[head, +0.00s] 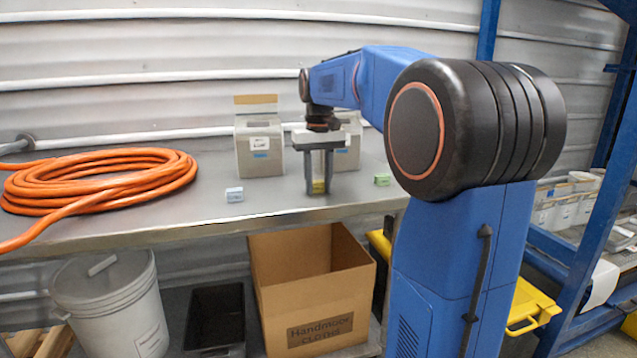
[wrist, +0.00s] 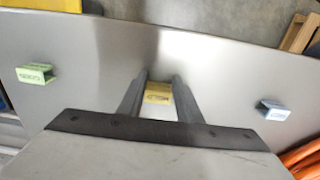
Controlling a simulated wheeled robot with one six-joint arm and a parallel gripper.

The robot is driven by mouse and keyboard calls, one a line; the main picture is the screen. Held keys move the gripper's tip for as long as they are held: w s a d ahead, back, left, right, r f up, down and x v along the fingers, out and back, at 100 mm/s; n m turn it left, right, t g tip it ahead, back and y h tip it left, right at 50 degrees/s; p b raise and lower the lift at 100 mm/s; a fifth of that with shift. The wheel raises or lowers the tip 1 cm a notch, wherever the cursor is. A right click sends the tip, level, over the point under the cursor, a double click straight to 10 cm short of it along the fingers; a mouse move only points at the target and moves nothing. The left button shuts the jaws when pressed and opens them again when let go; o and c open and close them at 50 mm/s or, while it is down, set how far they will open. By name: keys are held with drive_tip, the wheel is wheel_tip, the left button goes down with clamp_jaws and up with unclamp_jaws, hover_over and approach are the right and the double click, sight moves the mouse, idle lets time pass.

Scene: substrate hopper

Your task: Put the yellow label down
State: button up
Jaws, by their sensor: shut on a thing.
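The yellow label (wrist: 158,93) is a small block with dark lettering, held between the two fingers of my gripper (wrist: 159,88). In the head view my gripper (head: 319,190) points down at the metal bench, with the yellow label (head: 318,187) low between its fingertips. The label is at or just above the bench top; I cannot tell whether it touches. A pale blue label (head: 235,194) stands on the bench to the left, and a green label (head: 382,179) to the right. Both are apart from my gripper.
Two grey hoppers (head: 259,150) (head: 348,146) stand behind my gripper, the right one partly hidden. An orange hose coil (head: 100,178) lies on the bench (head: 215,213) at left. A cardboard box (head: 310,285) and a lidded bucket (head: 110,305) are below. Bench between labels is clear.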

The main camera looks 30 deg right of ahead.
drive_tip(key=o, duration=1)
wheel_tip(320, 180, up, 12)
drive_tip(key=shift+s+r, duration=0.1)
drive_tip(key=shift+r, duration=0.05)
drive_tip(key=s+a+f+n+t, duration=0.2)
drive_tip(key=s+a+f, duration=0.95)
drive_tip(key=s, duration=0.35)
drive_tip(key=s+a+f+t, duration=0.1)
drive_tip(key=s+f, duration=0.3)
drive_tip(key=f, duration=0.2)
drive_tip(key=s+a+f, duration=0.1)
drive_tip(key=s+f, duration=0.3)
drive_tip(key=f, duration=0.2)
drive_tip(key=s+a+f+n+t, duration=0.1)
drive_tip(key=s+a+f, duration=0.1)
drive_tip(key=s+f, duration=0.3)
drive_tip(key=shift+s+f+t, duration=0.1)
drive_tip(key=shift+f+t, duration=0.2)
drive_tip(key=shift+f, duration=0.35)
